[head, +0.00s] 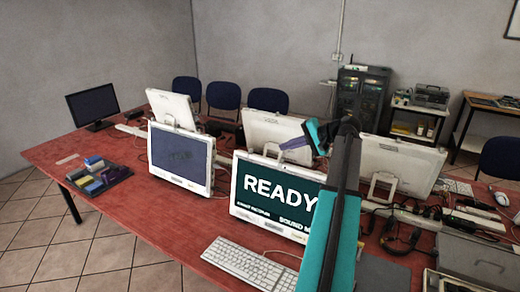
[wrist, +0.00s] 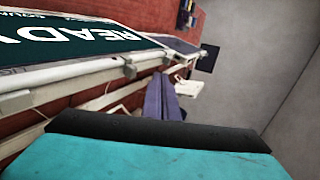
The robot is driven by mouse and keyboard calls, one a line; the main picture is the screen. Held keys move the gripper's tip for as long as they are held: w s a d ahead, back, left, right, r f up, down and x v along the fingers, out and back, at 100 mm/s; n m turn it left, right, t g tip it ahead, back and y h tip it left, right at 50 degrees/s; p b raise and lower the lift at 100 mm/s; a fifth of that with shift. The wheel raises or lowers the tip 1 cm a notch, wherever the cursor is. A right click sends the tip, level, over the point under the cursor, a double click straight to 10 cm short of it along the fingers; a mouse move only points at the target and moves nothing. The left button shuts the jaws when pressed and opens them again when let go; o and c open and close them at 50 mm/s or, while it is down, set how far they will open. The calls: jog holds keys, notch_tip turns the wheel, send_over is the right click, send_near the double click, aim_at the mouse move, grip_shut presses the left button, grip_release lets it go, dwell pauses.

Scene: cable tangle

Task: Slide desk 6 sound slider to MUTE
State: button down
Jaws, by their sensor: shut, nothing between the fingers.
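The lit monitor (head: 262,200) stands at the middle of the red table and reads "READY", with a "SOUND M..." line cut off by my arm. It also shows upside down in the wrist view (wrist: 75,45). Small grey blocks (wrist: 130,68) sit along its frame edge in the wrist view; I cannot tell whether one is the sound slider. No desk number is readable. My gripper (head: 284,147) has purple fingers, shut and empty, above and behind the top edge of the lit monitor. In the wrist view the fingers (wrist: 158,82) are beside that edge, apparently apart from it.
A darker monitor (head: 180,157) stands to the left, with other white monitors (head: 272,130) behind. A white keyboard (head: 250,264) lies in front. A tray of coloured items (head: 95,176) is at left. Tangled black cables (head: 400,232) lie at right. The table's front left (head: 150,215) is clear.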

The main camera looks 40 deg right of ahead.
aim_at(260, 156)
jog(key=shift+s+d, duration=0.15)
jog(key=shift+s, duration=0.05)
jog(key=shift+w+f, duration=0.1)
jog(key=shift+w, duration=0.05)
jog(key=p+x, duration=0.1)
jog(key=x, duration=0.2)
jog(key=p+x, duration=0.2)
jog(key=x, duration=0.2)
jog(key=r+p+x, duration=0.1)
jog(key=x, duration=0.3)
jog(key=shift+w+p, duration=0.3)
jog(key=shift+p, duration=0.1)
jog(key=shift+w+a+f+p, duration=0.15)
jog(key=shift+w+p, duration=0.1)
jog(key=shift+w, duration=0.25)
jog(key=shift+w+a+p, duration=0.15)
jog(key=shift+w+p, duration=0.05)
jog(key=shift+w, duration=0.3)
jog(key=shift+w, duration=0.1)
jog(key=w+b, duration=0.1)
jog(key=w, duration=0.1)
jog(key=w+a+b, duration=0.1)
jog(key=w, duration=0.1)
jog(key=shift+w+a, duration=0.15)
jog(key=shift+w, duration=0.25)
